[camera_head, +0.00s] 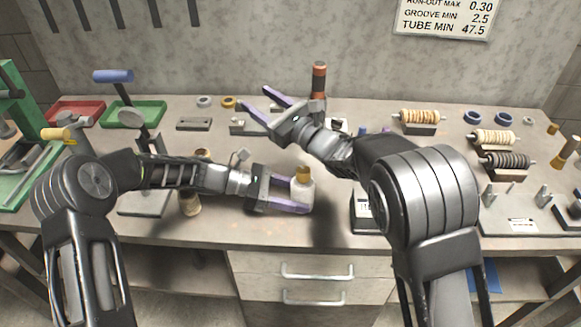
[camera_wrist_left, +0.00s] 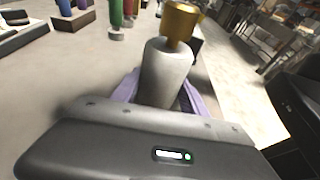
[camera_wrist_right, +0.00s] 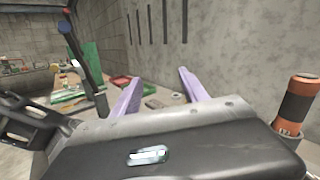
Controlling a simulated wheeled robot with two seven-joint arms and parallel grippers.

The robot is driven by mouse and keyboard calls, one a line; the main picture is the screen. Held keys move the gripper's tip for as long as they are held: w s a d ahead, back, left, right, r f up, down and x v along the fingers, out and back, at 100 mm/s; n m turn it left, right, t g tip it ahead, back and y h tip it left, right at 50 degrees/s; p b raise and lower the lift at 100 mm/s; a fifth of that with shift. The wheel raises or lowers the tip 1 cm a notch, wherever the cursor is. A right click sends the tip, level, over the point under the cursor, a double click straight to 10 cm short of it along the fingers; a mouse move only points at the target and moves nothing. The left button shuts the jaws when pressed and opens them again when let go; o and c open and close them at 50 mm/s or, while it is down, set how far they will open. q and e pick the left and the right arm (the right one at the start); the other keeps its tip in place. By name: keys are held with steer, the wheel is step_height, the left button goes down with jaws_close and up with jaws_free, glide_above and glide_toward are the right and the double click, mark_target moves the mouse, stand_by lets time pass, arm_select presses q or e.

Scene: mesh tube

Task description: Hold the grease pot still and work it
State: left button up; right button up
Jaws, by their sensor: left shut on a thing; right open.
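The grease pot (camera_head: 302,190) is a small white bottle with a brass-coloured cap, upright near the front middle of the bench. My left gripper (camera_head: 292,194) is shut on its body from the left side. In the left wrist view the grease pot (camera_wrist_left: 165,75) stands between the purple fingers, with its brass cap above them. My right gripper (camera_head: 258,101) is open and empty, raised over the back of the bench and pointing to the left. In the right wrist view the purple fingers of my right gripper (camera_wrist_right: 160,92) are spread with nothing between them.
An orange and black tube (camera_head: 319,80) stands at the back, just right of my right gripper. Red (camera_head: 78,112) and green (camera_head: 134,113) trays lie back left. Rollers on stands (camera_head: 418,118) are at the right. A lever press (camera_head: 140,170) stands left, behind my left arm.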

steer(key=d+r+n+g+y, duration=0.2)
steer(key=d, duration=0.1)
steer(key=n+g+y, duration=0.2)
steer(key=n+g, duration=0.1)
steer(key=g, duration=0.6)
glide_toward(303, 174)
steer(key=w, duration=0.1)
steer(key=shift+w+a+r, duration=0.1)
steer(key=shift+w+a, duration=0.1)
steer(key=shift+a, duration=0.25)
steer(key=a, duration=0.8)
steer(key=w+a, duration=0.1)
steer(key=a, duration=0.3)
steer(key=shift+w, duration=0.15)
jaws_close()
